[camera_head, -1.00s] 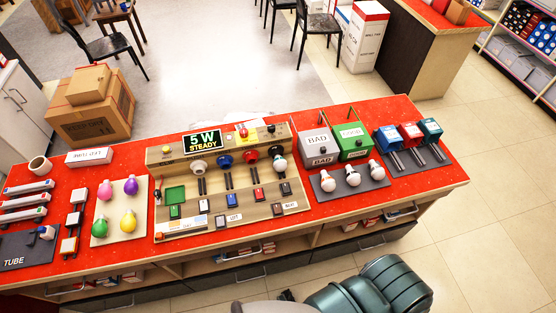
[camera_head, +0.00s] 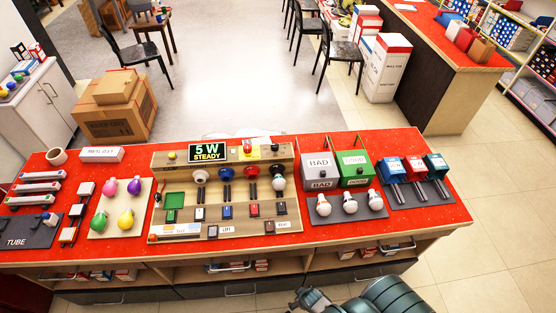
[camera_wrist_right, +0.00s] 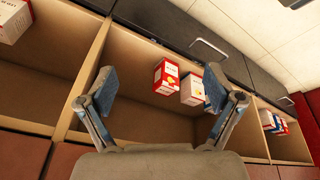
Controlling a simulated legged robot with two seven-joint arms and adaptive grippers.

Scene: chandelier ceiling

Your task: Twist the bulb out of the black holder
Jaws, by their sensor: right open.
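A white bulb (camera_head: 279,184) sits in the black holder (camera_head: 277,170), the rightmost of the row of coloured holders on the wooden test board (camera_head: 170,219). The board lies on the red counter. My right arm comes in at the bottom of the head view, with its hand low in front of the counter, well away from the bulb. In the right wrist view my right gripper (camera_wrist_right: 160,95) is open and empty, in front of the shelves under the counter. My left gripper is not in view.
The red counter (camera_head: 350,236) also holds a tray of coloured bulbs (camera_head: 107,222), several white bulbs on a grey mat, and BAD (camera_head: 319,172) and GOOD (camera_head: 355,170) boxes right of the board. Small boxes (camera_wrist_right: 166,76) stand in the shelves below. Floor right of the counter is clear.

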